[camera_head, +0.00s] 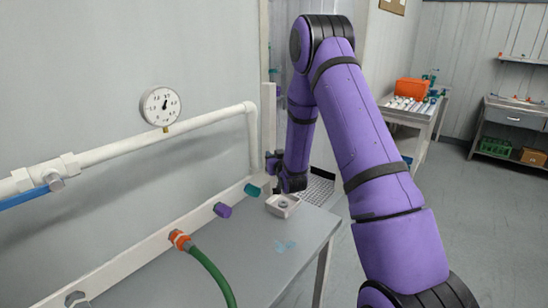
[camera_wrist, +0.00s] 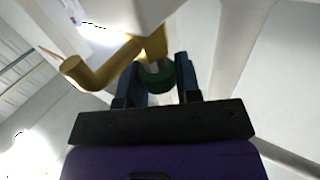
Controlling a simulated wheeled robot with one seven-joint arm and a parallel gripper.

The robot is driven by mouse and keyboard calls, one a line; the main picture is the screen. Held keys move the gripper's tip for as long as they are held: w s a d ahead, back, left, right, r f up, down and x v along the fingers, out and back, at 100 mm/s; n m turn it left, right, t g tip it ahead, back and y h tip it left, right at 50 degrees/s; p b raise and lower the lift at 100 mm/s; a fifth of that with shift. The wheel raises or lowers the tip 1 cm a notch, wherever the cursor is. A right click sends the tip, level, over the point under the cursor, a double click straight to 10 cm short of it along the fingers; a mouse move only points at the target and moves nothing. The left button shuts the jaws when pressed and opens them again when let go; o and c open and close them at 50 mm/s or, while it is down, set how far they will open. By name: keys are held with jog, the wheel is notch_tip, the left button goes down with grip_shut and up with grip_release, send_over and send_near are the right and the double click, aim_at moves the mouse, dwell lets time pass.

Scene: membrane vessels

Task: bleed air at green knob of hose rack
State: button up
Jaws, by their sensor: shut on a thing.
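In the wrist view, the green knob (camera_wrist: 157,82) sits between the two blue fingers of my gripper (camera_wrist: 158,70), which is shut on it. A brass spout (camera_wrist: 95,72) bends away to the left of the knob, beneath a white part. In the head view, my gripper (camera_head: 272,162) is at the far right end of the hose rack (camera_head: 150,243), and the knob cannot be made out there. The rack carries an orange coupling (camera_head: 180,239) with a green hose (camera_head: 213,274), a purple coupling (camera_head: 222,210) and a teal one (camera_head: 252,190).
A small pale tray (camera_head: 272,207) holding a round part stands on the grey bench (camera_head: 262,240) below my gripper. A dial gauge (camera_head: 160,106) and a white pipe (camera_head: 130,147) run along the wall. Another bench (camera_head: 432,122) stands at the back right, with open floor before it.

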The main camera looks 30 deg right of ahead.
jog(key=shift+h, duration=0.3)
jog(key=o, duration=0.9)
jog(key=shift+s, duration=0.15)
jog(key=v, duration=1)
jog(key=shift+s, duration=0.25)
jog(key=shift+a+r, duration=0.15)
jog(key=shift+r, duration=0.05)
